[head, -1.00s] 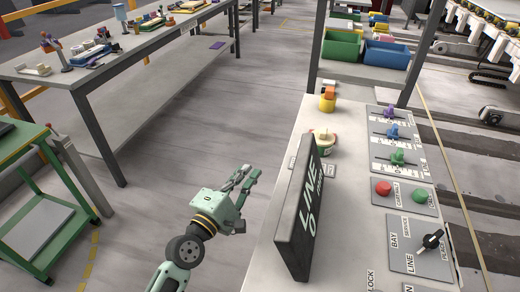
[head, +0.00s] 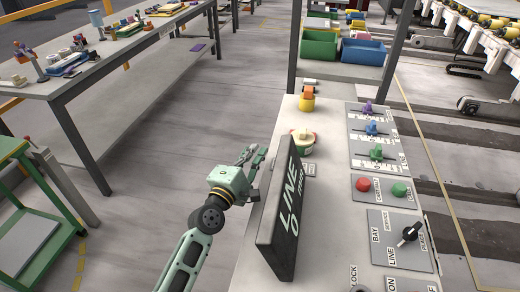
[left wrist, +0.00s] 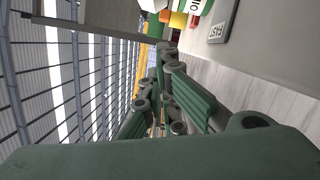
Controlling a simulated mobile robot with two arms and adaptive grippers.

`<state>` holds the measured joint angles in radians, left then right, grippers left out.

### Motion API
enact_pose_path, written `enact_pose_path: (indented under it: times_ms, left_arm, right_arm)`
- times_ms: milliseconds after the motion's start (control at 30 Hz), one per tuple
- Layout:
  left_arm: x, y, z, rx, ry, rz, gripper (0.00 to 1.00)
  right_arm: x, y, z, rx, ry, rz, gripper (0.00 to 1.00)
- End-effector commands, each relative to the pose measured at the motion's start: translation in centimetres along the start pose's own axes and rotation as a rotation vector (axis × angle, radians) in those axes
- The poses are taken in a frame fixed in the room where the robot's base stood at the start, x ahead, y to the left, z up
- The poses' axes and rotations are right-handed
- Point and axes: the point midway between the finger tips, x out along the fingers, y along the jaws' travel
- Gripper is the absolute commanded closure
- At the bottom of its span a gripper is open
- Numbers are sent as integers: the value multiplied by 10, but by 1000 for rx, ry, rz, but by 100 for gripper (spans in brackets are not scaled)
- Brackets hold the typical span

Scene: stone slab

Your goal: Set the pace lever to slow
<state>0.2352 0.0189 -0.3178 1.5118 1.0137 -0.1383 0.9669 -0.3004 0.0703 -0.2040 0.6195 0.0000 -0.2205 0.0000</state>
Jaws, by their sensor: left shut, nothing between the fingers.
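Three levers with purple (head: 367,107), blue (head: 372,128) and green (head: 376,152) knobs stand on a grey scale panel at the far right of the console (head: 330,200). Their labels are too small to read, so I cannot tell which is the pace lever. In the left wrist view a grey plate marked FAST (left wrist: 218,24) lies at the top; the lever it belongs to is not clear. My left gripper (head: 247,155) is shut and empty, at the console's left edge, left of the sign and apart from the levers. Its fingers also show in the left wrist view (left wrist: 165,90).
A dark upright LINE sign (head: 281,215) stands between my left gripper and the panels. Red (head: 363,184) and green (head: 399,189) buttons and a black rotary switch (head: 409,234) are right of it. A round cream-and-green piece (head: 302,142) and an orange-topped yellow piece (head: 307,100) stand behind.

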Motion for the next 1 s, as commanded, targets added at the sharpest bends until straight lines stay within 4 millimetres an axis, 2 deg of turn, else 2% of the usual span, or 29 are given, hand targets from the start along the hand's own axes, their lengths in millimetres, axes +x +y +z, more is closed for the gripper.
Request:
enact_pose_path:
  times_ms: [33, 200, 667, 1000]
  left_arm:
    - [2, 5, 9, -3, 0, 1, 100]
    - [5, 3, 22, -1, 0, 1, 100]
    - [6, 4, 25, 10, 1, -2, 100]
    - [10, 20, 44, 261, 2, -66, 100]
  right_arm:
    - [-9, 2, -1, -1, 1, 2, 60]
    - [-14, 7, -1, -2, 0, 8, 60]
    - [-17, 13, 0, 0, -1, 15, 60]
    - [-70, 11, -4, 1, -1, 12, 60]
